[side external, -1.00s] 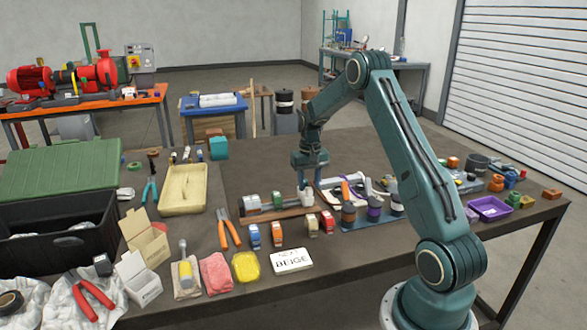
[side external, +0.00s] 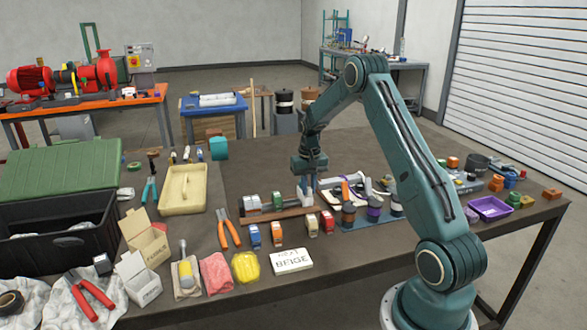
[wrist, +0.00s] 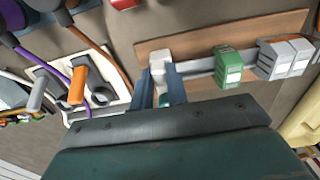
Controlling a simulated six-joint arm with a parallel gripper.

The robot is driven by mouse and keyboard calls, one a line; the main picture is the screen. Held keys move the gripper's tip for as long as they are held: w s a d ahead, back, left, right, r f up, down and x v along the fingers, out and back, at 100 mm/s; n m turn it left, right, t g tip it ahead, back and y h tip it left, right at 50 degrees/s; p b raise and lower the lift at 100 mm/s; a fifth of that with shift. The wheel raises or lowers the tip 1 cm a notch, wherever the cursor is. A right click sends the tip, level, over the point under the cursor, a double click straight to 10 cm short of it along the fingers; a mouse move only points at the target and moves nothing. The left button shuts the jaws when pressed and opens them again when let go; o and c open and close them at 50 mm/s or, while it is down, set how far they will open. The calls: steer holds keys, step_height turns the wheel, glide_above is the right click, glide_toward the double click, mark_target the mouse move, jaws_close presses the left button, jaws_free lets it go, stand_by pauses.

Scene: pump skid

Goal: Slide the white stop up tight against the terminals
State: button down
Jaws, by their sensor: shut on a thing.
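The white stop (wrist: 160,62) sits at one end of the metal rail (wrist: 197,66), which is fixed on a brown wooden board (wrist: 185,43). My gripper (wrist: 157,77) is low over the rail with its two fingers on either side of the stop, shut on it. A green terminal (wrist: 229,67) stands on the rail, with a clear gap of bare rail between it and the stop. Grey terminals (wrist: 272,59) stand farther along, beyond the green one. In the side view my gripper (side external: 308,192) is at the right end of the board (side external: 270,222), and its fingers partly hide the stop.
A panel with purple and orange cables (wrist: 75,85) lies close beside the stop's end of the rail. Spools (side external: 374,209) stand right of the board.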

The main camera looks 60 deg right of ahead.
steer(key=w+a, duration=0.8)
steer(key=shift+w+r, duration=0.1)
steer(key=shift+w, duration=0.05)
steer(key=c, duration=1.5)
jaws_free()
steer(key=shift+a, duration=0.1)
steer(key=shift+o, duration=0.7)
step_height(320, 180, up, 14)
